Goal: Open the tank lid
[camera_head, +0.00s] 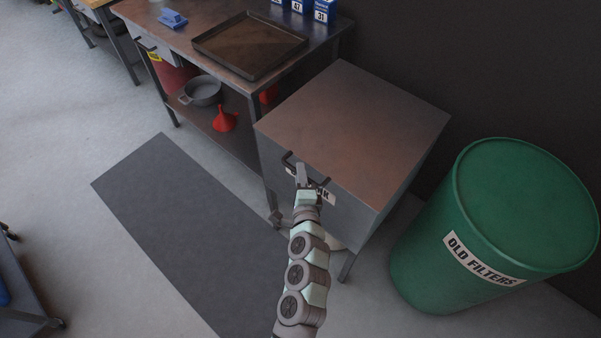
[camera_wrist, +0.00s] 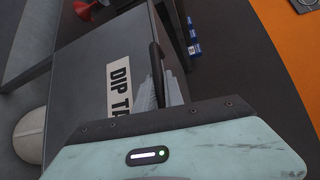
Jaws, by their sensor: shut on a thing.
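The tank is a grey metal box (camera_head: 302,207) on legs, with a flat brownish-grey lid (camera_head: 355,122) lying level on top. A dark bar handle (camera_head: 289,158) sits at the lid's front edge. My gripper (camera_head: 301,172) is shut on the handle near its middle, in front of the tank. The gripper partly covers the white label on the tank's front. The fingertips are partly hidden there.
A green "OLD FILTERS" drum (camera_head: 525,205) stands close to the right of the tank. A metal workbench (camera_head: 190,38) with a shallow tray (camera_head: 250,45) stands at the left. A red funnel (camera_head: 225,121) and grey pot (camera_head: 203,91) sit on its lower shelf. A dark floor mat (camera_head: 190,225) lies in front.

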